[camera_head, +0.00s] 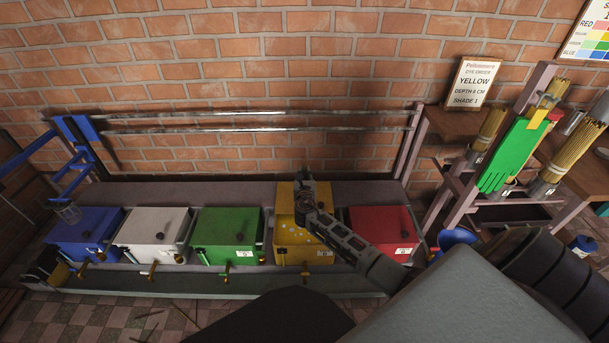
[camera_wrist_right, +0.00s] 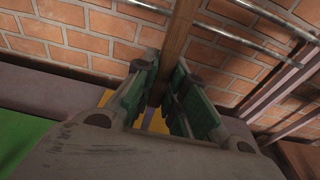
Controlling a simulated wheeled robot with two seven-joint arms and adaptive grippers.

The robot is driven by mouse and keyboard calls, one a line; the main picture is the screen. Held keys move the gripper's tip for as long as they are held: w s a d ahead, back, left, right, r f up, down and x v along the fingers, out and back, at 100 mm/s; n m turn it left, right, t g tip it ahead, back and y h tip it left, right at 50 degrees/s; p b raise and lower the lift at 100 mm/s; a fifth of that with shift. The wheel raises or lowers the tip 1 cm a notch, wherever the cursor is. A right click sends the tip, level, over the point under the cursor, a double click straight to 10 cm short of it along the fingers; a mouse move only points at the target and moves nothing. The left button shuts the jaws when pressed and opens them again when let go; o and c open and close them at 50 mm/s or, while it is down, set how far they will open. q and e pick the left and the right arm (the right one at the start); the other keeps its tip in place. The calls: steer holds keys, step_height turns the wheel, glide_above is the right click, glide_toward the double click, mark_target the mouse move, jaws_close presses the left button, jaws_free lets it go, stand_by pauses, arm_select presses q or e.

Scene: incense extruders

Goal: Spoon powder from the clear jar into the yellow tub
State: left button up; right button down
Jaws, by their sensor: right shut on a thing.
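The yellow tub (camera_head: 304,255) stands in the row between the green and red tubs. Pale specks show on its upper face, and its back part is partly hidden by my right gripper (camera_head: 303,190). In the right wrist view, my right gripper (camera_wrist_right: 166,98) is shut on a brown wooden shaft (camera_wrist_right: 178,45), with yellow showing beyond the fingers. The shaft's far end is hidden, so I cannot see a spoon bowl or powder. A small clear vessel (camera_head: 69,213) is at the far left by the blue tub; I cannot tell if it is the clear jar. My left gripper is not in view.
Blue (camera_head: 85,232), white (camera_head: 152,232), green (camera_head: 228,236) and red (camera_head: 381,230) tubs share the bench. Metal rails (camera_head: 260,128) run along the brick wall behind. A rack at right holds incense bundles (camera_head: 577,150) and green gloves (camera_head: 512,155). A sign (camera_head: 473,84) reads yellow.

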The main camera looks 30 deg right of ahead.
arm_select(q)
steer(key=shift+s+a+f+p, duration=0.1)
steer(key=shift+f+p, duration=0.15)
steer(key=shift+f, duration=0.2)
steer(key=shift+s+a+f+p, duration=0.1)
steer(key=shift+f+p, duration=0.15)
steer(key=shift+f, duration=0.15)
